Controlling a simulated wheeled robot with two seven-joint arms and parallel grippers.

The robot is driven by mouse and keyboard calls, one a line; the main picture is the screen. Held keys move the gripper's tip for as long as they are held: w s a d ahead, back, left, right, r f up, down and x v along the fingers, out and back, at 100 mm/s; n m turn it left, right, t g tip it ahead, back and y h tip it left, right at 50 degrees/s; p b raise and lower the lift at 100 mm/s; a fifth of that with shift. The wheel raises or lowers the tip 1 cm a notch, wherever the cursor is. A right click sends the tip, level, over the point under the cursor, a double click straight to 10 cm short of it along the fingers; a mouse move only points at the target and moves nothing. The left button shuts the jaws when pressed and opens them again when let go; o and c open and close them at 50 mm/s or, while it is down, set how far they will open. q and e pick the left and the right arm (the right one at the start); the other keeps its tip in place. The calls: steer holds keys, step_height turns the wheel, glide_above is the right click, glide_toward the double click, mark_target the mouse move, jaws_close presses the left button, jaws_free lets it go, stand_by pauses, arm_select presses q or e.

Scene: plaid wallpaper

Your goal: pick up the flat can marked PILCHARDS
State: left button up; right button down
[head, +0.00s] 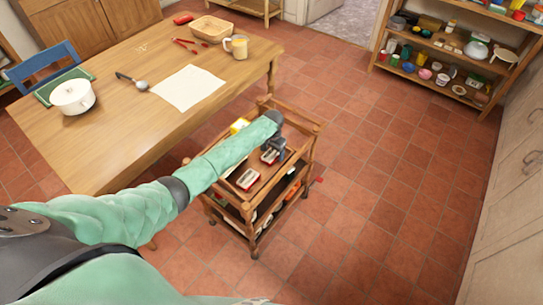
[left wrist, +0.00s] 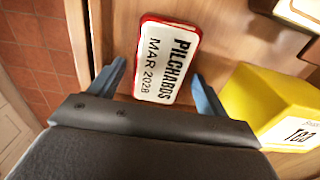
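The flat can marked PILCHARDS (left wrist: 157,62), white-topped with a red rim, lies on the wooden top of the trolley. In the left wrist view its lower part lies between the two blue fingers of my left gripper (left wrist: 160,80), with a gap on each side. The fingers are open and empty. In the head view my left gripper (head: 275,150) is over the trolley's top tray, close to a red-rimmed can (head: 269,156) that looks like the same one. How far the fingertips are above it is unclear. My right gripper is not in view.
A yellow Tea box (left wrist: 265,105) stands close beside the right finger. Another red-rimmed flat can (head: 247,179) lies on the same tray. The trolley (head: 256,250) has raised rails. A table (head: 130,130) and shelves (head: 440,85) stand apart, with open floor to the right.

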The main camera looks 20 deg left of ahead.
arm_select(q)
steer(key=c, duration=0.9)
steer(key=shift+r, duration=0.1)
